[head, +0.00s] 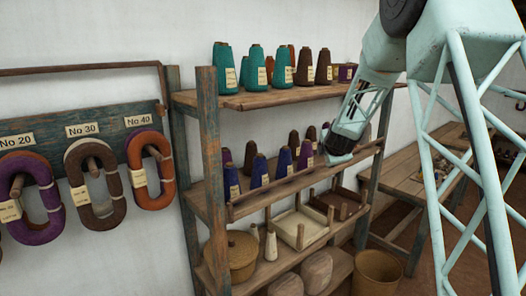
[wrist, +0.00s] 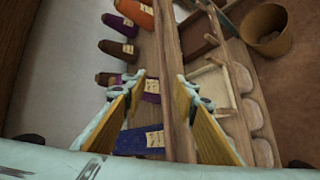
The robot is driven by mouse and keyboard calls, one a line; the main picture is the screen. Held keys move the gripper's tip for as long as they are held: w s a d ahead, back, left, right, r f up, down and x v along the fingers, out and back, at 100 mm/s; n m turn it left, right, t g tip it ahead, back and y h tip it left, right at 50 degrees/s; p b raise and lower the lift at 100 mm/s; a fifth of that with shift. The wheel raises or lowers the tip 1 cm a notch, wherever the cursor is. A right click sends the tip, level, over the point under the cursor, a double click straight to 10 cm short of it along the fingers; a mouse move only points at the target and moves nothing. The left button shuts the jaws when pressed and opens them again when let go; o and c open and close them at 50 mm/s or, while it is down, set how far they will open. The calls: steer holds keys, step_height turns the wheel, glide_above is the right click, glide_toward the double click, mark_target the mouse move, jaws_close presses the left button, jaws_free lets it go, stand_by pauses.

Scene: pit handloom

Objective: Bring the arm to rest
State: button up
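My arm reaches down in front of the shelf rack in the head view. My gripper (wrist: 160,105) is open in the wrist view, its two yellow-padded fingers apart. The wooden front rail (wrist: 172,60) of the middle shelf shows through the gap, with a blue cone (wrist: 140,140) and a purple cone (wrist: 150,88) partly in line with it. I see nothing gripped between the pads. In the head view my gripper end is beside the middle shelf, and its fingertips are not clear there.
The rack (head: 209,150) holds teal and brown cones on top, and blue and purple cones (head: 260,170) in the middle. Below are a lidded basket (head: 241,262) and a tray frame. Yarn hanks (head: 95,190) hang at left. A wooden table (head: 405,180) and a bin (head: 377,272) stand at right.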

steer(key=s+a+r+m+g+y+b, duration=0.1)
steer(key=s+a+m+b, duration=0.2)
steer(key=s, duration=0.8)
steer(key=s+a+r+m+g+y+b, duration=0.1)
steer(key=s+a+m+b, duration=0.15)
steer(key=s, duration=0.95)
steer(key=s+a+r+m+g+y+b, duration=0.1)
steer(key=s+a+m+b, duration=0.25)
steer(key=s, duration=0.75)
steer(key=s+f+m+g+b, duration=0.1)
steer(key=s+f+m+b, duration=0.2)
steer(key=s, duration=1.1)
steer(key=s+d+f+m+g+b, duration=0.1)
steer(key=s+f+m+b, duration=0.3)
steer(key=s, duration=1.1)
steer(key=s+d+f+m+g+h+b, duration=0.1)
steer(key=s+f, duration=0.6)
steer(key=s, duration=0.7)
steer(key=m+g+b, duration=0.1)
steer(key=m+b, duration=0.1)
steer(key=shift+s+m, duration=0.25)
steer(key=shift+m, duration=0.05)
